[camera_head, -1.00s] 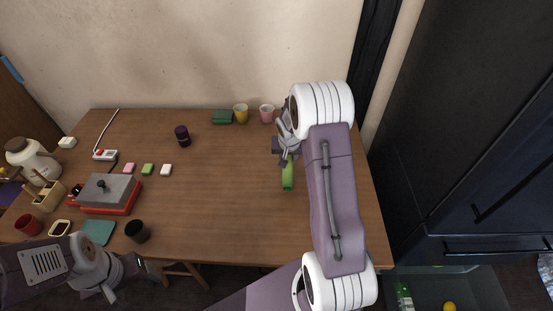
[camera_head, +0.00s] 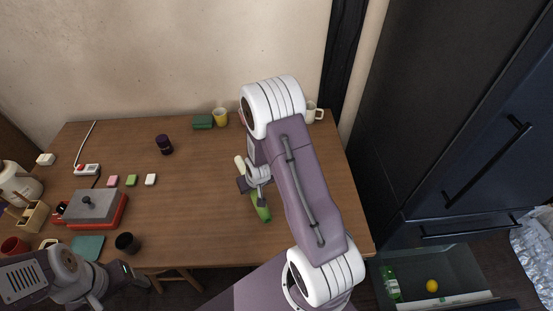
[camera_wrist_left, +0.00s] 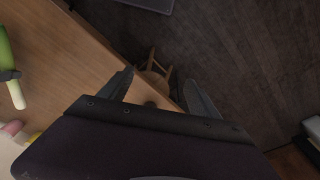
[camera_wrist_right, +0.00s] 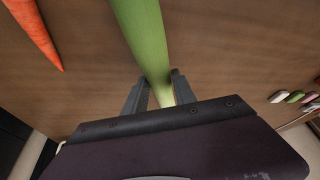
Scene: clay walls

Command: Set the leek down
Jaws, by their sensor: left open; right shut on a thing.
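The leek (camera_head: 260,207) has a green body and a pale end. My right gripper (camera_head: 256,184) is shut on it near the pale end, over the right part of the wooden table (camera_head: 200,205). In the right wrist view the leek (camera_wrist_right: 144,36) runs away from between the jaws (camera_wrist_right: 156,90). I cannot tell whether it touches the table. The leek (camera_wrist_left: 6,55) also shows at the left edge of the left wrist view. My left gripper (camera_wrist_left: 158,84) is open and empty, by the table's front edge.
A carrot (camera_wrist_right: 36,32) lies near the leek in the right wrist view. A yellow cup (camera_head: 220,117), green block (camera_head: 202,122) and white mug (camera_head: 312,112) stand at the back. A dark jar (camera_head: 164,145) stands left. The table's middle is clear. A stool (camera_head: 180,277) stands in front.

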